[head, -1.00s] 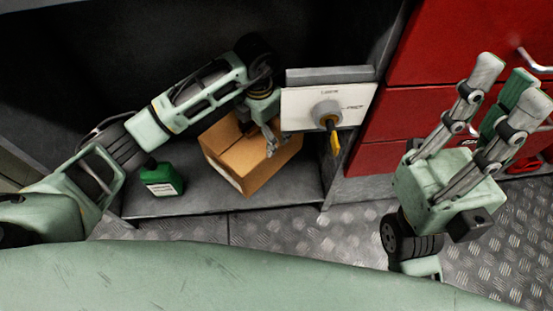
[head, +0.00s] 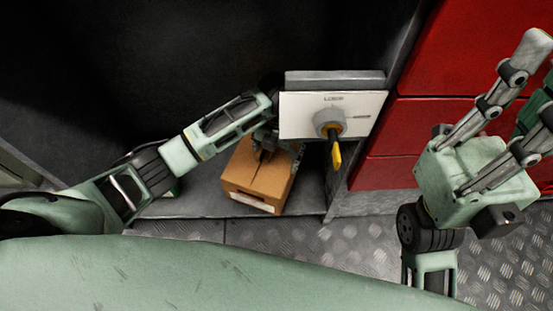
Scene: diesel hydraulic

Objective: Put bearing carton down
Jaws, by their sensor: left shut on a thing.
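The bearing carton (head: 257,181), a brown cardboard box with a pale label low on its front side, is over the grey shelf (head: 190,206) in the head view. My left gripper (head: 270,152) is shut on the carton at its top; the wrist and the switch panel partly hide the fingers. I cannot tell whether the carton's underside touches the shelf. My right gripper (head: 518,100) is at the right, fingers spread upward, open and empty, partly cut off by the picture edge.
A white switch panel (head: 300,113) with a grey and yellow rotary handle (head: 335,155) stands close right of the carton. Red drawers (head: 415,125) are farther right. Metal tread floor (head: 340,245) lies in front. My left arm mostly hides a green bottle.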

